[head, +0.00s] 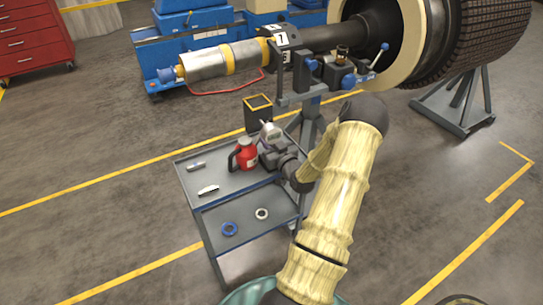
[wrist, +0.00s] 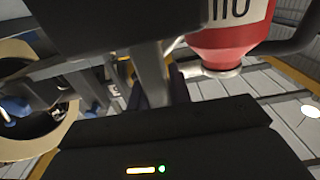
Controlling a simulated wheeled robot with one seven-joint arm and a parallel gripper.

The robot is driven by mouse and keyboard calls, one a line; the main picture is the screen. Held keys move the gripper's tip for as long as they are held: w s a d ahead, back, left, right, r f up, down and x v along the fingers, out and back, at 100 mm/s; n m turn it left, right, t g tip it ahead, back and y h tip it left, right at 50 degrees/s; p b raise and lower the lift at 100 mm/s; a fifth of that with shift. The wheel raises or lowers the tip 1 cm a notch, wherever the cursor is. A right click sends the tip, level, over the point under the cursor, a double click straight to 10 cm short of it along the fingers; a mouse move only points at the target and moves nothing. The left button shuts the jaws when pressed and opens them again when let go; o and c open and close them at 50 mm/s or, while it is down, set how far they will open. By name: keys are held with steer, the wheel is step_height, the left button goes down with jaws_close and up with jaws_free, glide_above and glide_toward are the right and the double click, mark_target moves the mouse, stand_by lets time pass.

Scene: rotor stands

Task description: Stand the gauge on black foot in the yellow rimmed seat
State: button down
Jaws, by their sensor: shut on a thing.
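The gauge (head: 270,131) shows as a small pale round-faced piece at the end of my arm in the head view. My gripper (head: 268,142) is shut on it and holds it beside the red jug, above the far right part of the cart. Its black foot cannot be made out clearly in the head view. The yellow rimmed seat (head: 258,103) is a dark box with a yellow edge, just behind the gauge. In the wrist view my gripper (wrist: 155,75) is seen close up, and a dark block fills the upper left; I cannot tell what part it is.
The red jug (head: 245,154) stands close left of my gripper; a red body at upper right in the wrist view (wrist: 235,40) looks like it. The grey cart (head: 228,187) carries small metal parts and two rings. The rotor stand (head: 305,105) rises close behind right.

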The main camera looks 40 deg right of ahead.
steer(key=shift+r, duration=0.1)
step_height(320, 180, up, 10)
stand_by(0.7)
stand_by(0.8)
